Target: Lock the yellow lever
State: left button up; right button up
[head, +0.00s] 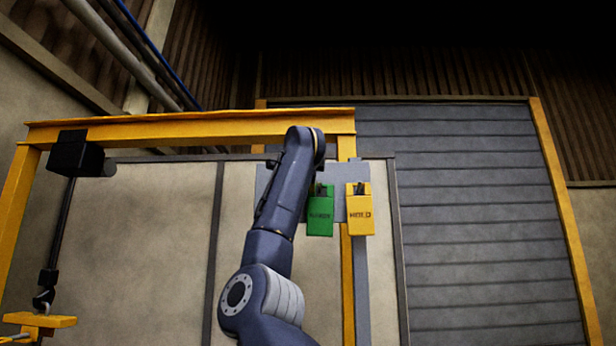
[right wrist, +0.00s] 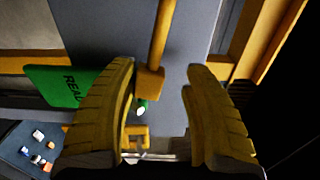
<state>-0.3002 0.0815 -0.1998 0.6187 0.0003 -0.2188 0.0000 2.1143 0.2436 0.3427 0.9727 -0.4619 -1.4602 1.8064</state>
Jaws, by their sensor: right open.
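In the right wrist view, a yellow lever (right wrist: 160,45) comes down from the top edge and ends in a small block (right wrist: 150,83). My right gripper (right wrist: 158,70) is open, its two yellow fingers apart on either side of the block; I cannot tell whether either touches it. A small yellow bracket (right wrist: 137,133) shows lower down between the fingers. In the head view my right arm reaches up to the grey panel (head: 354,173), and its gripper is hidden behind the arm. The lever cannot be made out there. My left gripper is not in view.
A green tag (head: 320,217) and a yellow tag (head: 360,215) hang at the panel. The green tag also shows beside the left finger (right wrist: 58,85). A yellow beam (head: 190,128) crosses above. A black hanging tool (head: 62,235) is at the left. Small items lie low left (right wrist: 38,135).

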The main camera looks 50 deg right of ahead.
jog(key=v, duration=1.2)
dwell(0.4)
